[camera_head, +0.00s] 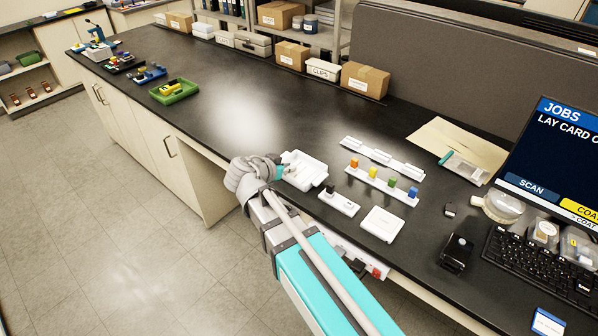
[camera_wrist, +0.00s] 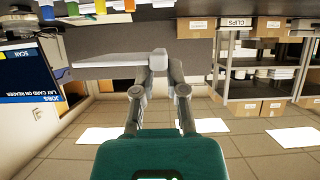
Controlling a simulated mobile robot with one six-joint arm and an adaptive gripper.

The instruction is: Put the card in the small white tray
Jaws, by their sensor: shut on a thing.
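In the head view, this shallow tray (camera_head: 305,168) is right of my gripper (camera_head: 284,170), near the bench's front edge.
A white holder with a black block (camera_head: 340,200), a white square piece (camera_head: 382,223) and a rack of coloured blocks (camera_head: 382,187) stand to the right. Further right are a black device (camera_head: 456,252), keyboard (camera_head: 540,268) and monitor (camera_head: 555,155). The bench's middle left is clear.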

